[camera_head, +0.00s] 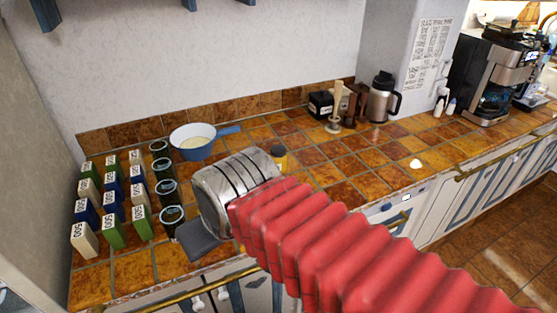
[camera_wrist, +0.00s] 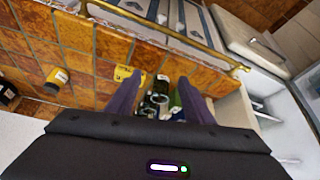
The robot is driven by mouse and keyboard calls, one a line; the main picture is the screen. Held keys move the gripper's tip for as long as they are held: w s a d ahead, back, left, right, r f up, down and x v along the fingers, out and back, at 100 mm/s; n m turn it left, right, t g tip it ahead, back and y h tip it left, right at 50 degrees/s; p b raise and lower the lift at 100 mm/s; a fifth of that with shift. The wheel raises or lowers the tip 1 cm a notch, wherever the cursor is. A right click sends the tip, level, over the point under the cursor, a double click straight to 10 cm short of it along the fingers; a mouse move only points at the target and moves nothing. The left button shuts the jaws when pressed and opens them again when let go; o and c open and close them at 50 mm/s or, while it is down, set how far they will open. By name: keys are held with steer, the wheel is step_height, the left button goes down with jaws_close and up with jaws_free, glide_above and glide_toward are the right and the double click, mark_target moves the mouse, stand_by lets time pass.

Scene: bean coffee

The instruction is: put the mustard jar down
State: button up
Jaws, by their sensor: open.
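The mustard jar appears to be the small yellow jar with a dark lid (camera_head: 280,158), upright on the tiled counter beside my silver wrist section. It also shows at the left of the wrist view (camera_wrist: 56,79), apart from my fingers. My gripper (camera_wrist: 160,97) is open, its two dark fingers spread with nothing held between them. In the head view its grey body (camera_head: 198,241) hangs over the counter near the front edge, left of the jar. A flat-looking yellow item (camera_wrist: 125,74) lies just outside the left finger; I cannot tell what it is.
Several dark cups (camera_head: 167,187) and numbered boxes (camera_head: 113,232) stand at the left. A brass rail (camera_head: 180,296) runs along the counter's front. A steel jug (camera_head: 381,100) stands further right; tiles (camera_head: 345,160) between are clear.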

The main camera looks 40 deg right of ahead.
steer(key=o, duration=0.5)
steer(key=shift+m+h, duration=0.3)
steer(key=shift+m, duration=0.2)
steer(key=w+d, duration=0.1)
steer(key=w, duration=0.1)
steer(key=w+d+r, duration=0.1)
steer(key=w+d, duration=0.1)
steer(key=w+d+r, duration=0.1)
steer(key=w+d, duration=0.1)
steer(key=m+g+h, duration=0.1)
steer(key=m, duration=0.3)
glide_toward(280, 153)
steer(key=shift+w+f, duration=0.35)
steer(key=shift+f, duration=0.05)
steer(key=shift+f+g, duration=0.1)
steer(key=shift+g, duration=0.2)
steer(key=x, duration=0.8)
steer(key=shift+w+d+f, duration=0.1)
steer(key=shift+w+f, duration=0.1)
